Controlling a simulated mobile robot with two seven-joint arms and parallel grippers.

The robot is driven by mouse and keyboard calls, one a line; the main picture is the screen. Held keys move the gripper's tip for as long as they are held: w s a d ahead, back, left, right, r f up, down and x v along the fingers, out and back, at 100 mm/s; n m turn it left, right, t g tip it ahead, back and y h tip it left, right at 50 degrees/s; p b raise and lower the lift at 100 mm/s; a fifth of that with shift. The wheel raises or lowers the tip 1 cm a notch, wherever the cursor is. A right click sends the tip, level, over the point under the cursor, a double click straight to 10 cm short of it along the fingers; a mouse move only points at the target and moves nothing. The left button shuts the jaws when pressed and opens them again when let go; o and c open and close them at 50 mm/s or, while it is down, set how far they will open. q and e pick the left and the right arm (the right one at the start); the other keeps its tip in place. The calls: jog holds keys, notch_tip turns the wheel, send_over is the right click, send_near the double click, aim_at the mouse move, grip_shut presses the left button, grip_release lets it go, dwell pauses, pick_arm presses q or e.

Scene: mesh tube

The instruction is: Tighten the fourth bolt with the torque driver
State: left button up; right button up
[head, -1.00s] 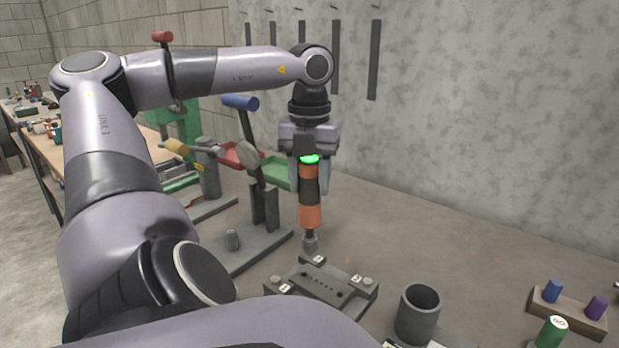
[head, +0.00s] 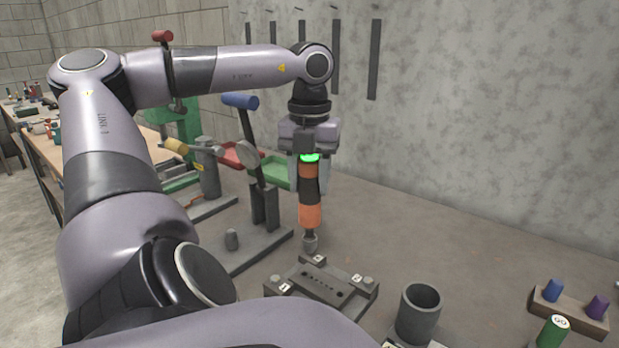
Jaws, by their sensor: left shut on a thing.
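My left gripper (head: 310,178) is shut on the torque driver (head: 310,215), an orange and black tool with a green lit ring at its top. The driver hangs upright, with its grey tip at the far edge of the dark bolt plate (head: 318,283). Whether the tip touches a bolt head there I cannot tell; that spot is hidden behind the tip. Bolt heads show at the plate's left corner (head: 275,280) and right corner (head: 368,281), beside small white number tags. My right gripper is not in view.
A grey open cup (head: 418,312) stands right of the plate. The bench behind the cup is clear.

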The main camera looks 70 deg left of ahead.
aim_at(310, 158)
pick_arm(q)
jog(key=shift+f+b, duration=0.6)
jog(key=shift+b, duration=0.1)
dwell(1.1)
jog(key=shift+f+b, duration=0.3)
jog(key=shift+b, duration=0.45)
dwell(1.1)
jog(key=shift+r, duration=0.1)
jog(key=shift+r+p, duration=2.35)
jog(key=shift+r, duration=0.65)
